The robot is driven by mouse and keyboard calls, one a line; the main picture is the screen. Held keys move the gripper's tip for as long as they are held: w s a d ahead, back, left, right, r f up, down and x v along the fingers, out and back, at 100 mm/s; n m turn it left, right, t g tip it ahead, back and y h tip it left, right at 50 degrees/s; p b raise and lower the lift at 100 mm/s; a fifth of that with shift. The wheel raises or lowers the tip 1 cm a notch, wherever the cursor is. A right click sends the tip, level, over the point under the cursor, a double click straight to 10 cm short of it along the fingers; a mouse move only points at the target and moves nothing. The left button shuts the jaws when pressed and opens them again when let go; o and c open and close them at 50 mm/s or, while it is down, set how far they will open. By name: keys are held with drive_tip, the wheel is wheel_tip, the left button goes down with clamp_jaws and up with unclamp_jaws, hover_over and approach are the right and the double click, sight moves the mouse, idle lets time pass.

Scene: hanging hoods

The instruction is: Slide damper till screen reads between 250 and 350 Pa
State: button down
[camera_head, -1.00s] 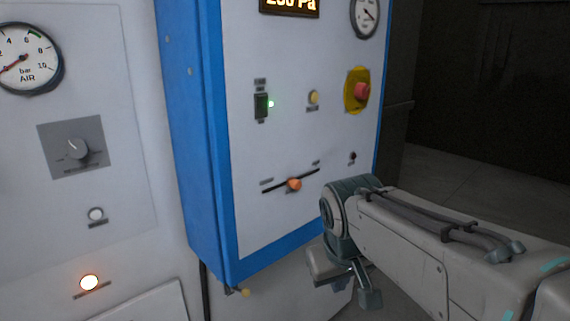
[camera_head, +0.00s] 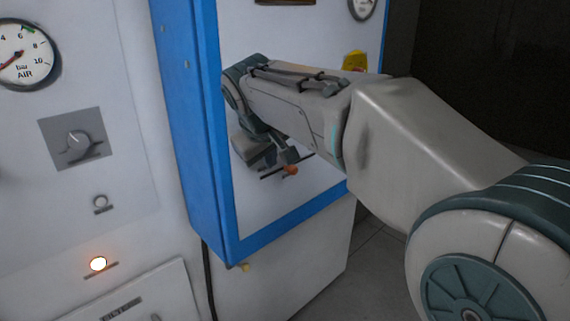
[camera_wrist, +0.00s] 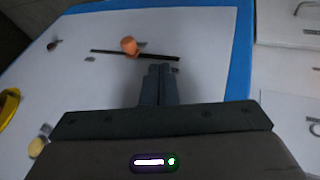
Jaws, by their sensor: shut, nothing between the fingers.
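The damper is an orange knob (camera_head: 290,170) on a dark slanted slot (camera_head: 268,176) low on the white panel. In the wrist view the knob (camera_wrist: 130,46) sits near the middle of the slot (camera_wrist: 105,51). My gripper (camera_wrist: 160,68) is shut and empty; its fingertips are close to the slot, to the right of the knob and apart from it. In the head view my gripper (camera_head: 290,155) is just above and beside the knob, and my arm covers part of the panel. Only the lower edge of the screen (camera_head: 285,2) shows, so its reading is out of view.
A yellow-backed emergency button (camera_head: 354,61) is partly hidden behind my arm. A blue frame (camera_head: 190,130) edges the panel. To the left are an air gauge (camera_head: 25,53), a rotary switch (camera_head: 78,143) and a lit orange lamp (camera_head: 98,264).

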sight(290, 169)
drive_tip(key=w+d+f, duration=0.1)
drive_tip(key=w+d+f+p, duration=0.1)
drive_tip(key=w+f, duration=0.1)
drive_tip(key=w+d+f, duration=0.1)
drive_tip(key=shift+w+f+p, duration=0.15)
drive_tip(key=shift+f+p, duration=0.1)
drive_tip(key=shift+p, duration=0.1)
drive_tip(key=shift+w+d+f, duration=0.2)
drive_tip(key=shift+w+d, duration=0.1)
drive_tip(key=shift+w+d, duration=0.45)
drive_tip(key=shift+d, duration=0.05)
